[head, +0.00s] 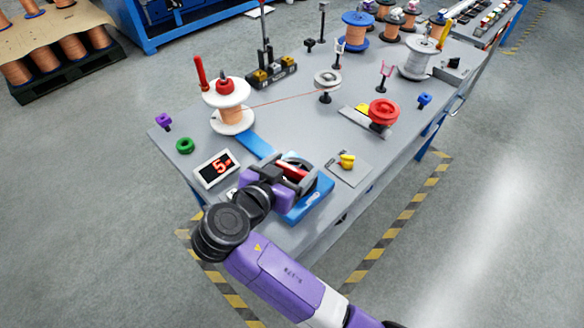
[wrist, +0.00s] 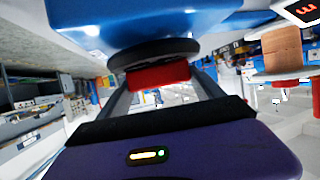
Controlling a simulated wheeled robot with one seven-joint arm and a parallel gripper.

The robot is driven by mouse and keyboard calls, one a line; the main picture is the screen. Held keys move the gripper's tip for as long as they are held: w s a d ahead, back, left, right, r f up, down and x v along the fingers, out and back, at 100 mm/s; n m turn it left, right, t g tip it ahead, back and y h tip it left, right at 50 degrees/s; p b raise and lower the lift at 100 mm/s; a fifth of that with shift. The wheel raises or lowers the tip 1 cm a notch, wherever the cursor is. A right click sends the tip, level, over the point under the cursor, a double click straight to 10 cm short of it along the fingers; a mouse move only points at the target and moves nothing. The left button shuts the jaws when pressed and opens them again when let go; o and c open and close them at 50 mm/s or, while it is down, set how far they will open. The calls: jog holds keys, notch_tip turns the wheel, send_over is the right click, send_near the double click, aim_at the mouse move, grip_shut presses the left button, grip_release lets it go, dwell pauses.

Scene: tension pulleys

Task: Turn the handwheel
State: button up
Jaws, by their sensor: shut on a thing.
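The handwheel (head: 312,180) is a dark grey wheel on a blue housing (head: 310,204) at the near edge of the grey bench. In the wrist view the blue housing (wrist: 150,20) fills the top, with the wheel's dark disc (wrist: 150,52) just below it. A red part (head: 292,171) at the wheel lies between the fingers; it also shows in the wrist view (wrist: 158,75). My gripper (head: 284,173) is shut on this red part. My wrist and fingers hide part of the wheel.
A display (head: 217,169) with red digits stands left of my gripper. A yellow knob (head: 347,161) on a grey plate is to the right. A copper spool (head: 230,106), a wire pulley (head: 327,80) and a red wheel (head: 382,111) stand farther back. Floor right of the bench is clear.

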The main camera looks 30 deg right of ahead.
jog(key=shift+f, duration=0.15)
jog(key=o, duration=1.4)
jog(key=shift+c, duration=0.2)
jog(key=shift+v, duration=3.9)
